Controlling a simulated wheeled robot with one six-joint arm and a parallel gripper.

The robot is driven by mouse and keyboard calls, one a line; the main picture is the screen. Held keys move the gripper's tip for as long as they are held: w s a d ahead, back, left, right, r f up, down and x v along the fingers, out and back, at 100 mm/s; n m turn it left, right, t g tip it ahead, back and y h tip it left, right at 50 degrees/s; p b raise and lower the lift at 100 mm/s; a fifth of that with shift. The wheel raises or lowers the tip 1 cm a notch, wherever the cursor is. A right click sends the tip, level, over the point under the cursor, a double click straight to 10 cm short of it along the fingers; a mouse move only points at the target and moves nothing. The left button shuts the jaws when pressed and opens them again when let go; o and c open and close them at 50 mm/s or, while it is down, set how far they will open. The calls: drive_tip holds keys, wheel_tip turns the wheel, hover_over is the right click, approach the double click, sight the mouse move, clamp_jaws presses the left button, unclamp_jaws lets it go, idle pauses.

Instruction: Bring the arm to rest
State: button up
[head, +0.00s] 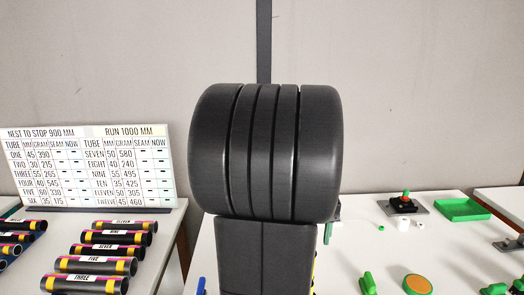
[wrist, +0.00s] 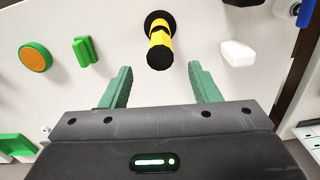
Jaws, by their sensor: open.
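My gripper (wrist: 160,88) shows in the wrist view with its two green fingers spread wide apart and nothing between them. Beyond the fingertips, a black and yellow upright piece (wrist: 161,48) stands on the white table, apart from the fingers. In the head view my dark arm fills the middle and hides my gripper and part of the table behind it.
In the wrist view an orange disc with a green rim (wrist: 35,57), a green block (wrist: 85,51) and a white block (wrist: 238,53) surround the gripper. In the head view, labelled tubes (head: 102,264) lie left before a chart board (head: 88,168); a green tray (head: 462,209) sits right.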

wheel_tip(320, 180, down, 11)
drive_tip(key=shift+r, duration=0.3)
drive_tip(key=shift+r, duration=0.1)
